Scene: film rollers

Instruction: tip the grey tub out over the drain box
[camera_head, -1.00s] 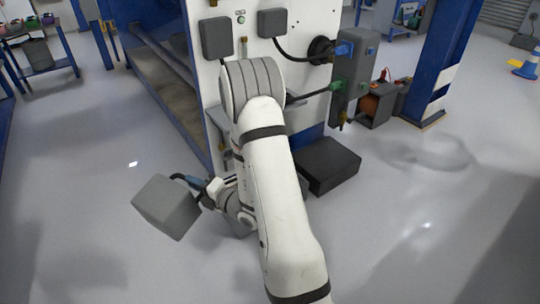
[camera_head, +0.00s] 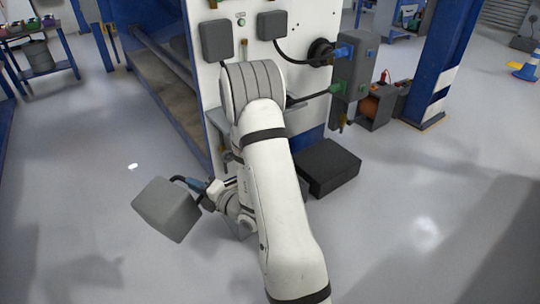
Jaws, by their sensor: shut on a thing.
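The grey tub (camera_head: 166,208) is held in the air at the lower left, tilted, with its opening not visible to me. My gripper (camera_head: 197,184) is shut at the tub's upper right side, by a dark curved handle with a blue part. My arm reaches down from the middle of the picture and hides part of the area behind the wrist. A black box (camera_head: 328,168) sits on the floor to the right of my arm, at the foot of the machine. It may be the drain box; I cannot tell. The tub is well to the left of it.
The white machine panel (camera_head: 300,60) with hoses and a grey unit (camera_head: 354,75) stands right behind my arm. A blue column (camera_head: 440,70) stands at the right. A table (camera_head: 40,50) is at the far left. The floor left of the tub is clear.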

